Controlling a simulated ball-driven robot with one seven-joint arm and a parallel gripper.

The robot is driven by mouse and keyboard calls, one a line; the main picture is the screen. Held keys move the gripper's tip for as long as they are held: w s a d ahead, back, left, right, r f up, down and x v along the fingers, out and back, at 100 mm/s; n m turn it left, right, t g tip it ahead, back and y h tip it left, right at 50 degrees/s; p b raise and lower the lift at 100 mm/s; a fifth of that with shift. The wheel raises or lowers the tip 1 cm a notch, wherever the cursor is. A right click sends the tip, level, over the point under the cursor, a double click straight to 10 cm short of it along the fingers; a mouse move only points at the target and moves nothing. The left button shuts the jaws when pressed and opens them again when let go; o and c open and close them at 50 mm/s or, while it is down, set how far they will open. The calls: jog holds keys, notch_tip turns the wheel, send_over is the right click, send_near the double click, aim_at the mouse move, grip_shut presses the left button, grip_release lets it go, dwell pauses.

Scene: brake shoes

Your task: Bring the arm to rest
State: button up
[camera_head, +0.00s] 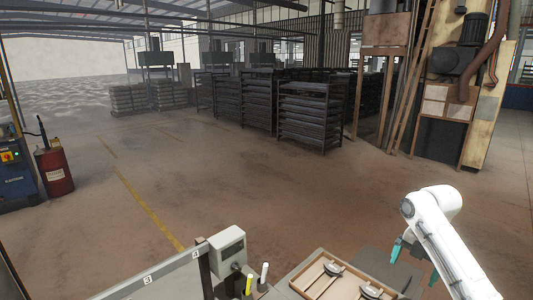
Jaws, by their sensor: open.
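My white arm reaches in from the lower right corner. My gripper (414,270) has teal fingers spread apart, with nothing visible between them. It is above a dark grey surface (377,262), just right of a wooden tray (305,274). One finger shows on the left, and the other is partly hidden by the arm. In the tray lie two curved metal brake shoes, one at the back (333,268) and one at the front (371,290).
A grey box (227,249) stands on a numbered rail (150,279) left of the tray. A yellow (249,284) and a white (264,272) upright handle stand beside it. A red drum (55,172) is far left. Dark racks (310,115) stand behind. The middle floor is clear.

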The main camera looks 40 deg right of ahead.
jog(key=w+a+f+m+t+y, duration=0.1)
jog(key=w+a+f+m, duration=0.15)
jog(key=w+a, duration=0.45)
jog(key=w+a+f+m+t, duration=0.1)
jog(key=w+a+f, duration=0.25)
jog(key=a, duration=0.65)
jog(key=a+f+m+y, duration=0.1)
jog(key=a+f+m, duration=0.1)
jog(key=a, duration=0.5)
jog(key=a+f+m, duration=0.2)
jog(key=a+m, duration=0.1)
jog(key=a, duration=0.4)
jog(key=s+a+f+m, duration=0.4)
jog(key=s+a+m, duration=0.2)
jog(key=s+a, duration=0.35)
jog(key=s+d+f+m+g+h, duration=0.1)
jog(key=s+m+g+h, duration=0.3)
jog(key=s, duration=0.7)
notch_tip(320, 180, down, 10)
jog(key=t+y+b, duration=0.1)
jog(key=t+b, duration=0.1)
jog(key=b, duration=0.8)
jog(key=shift+r+y, duration=0.2)
jog(key=shift+y, duration=0.2)
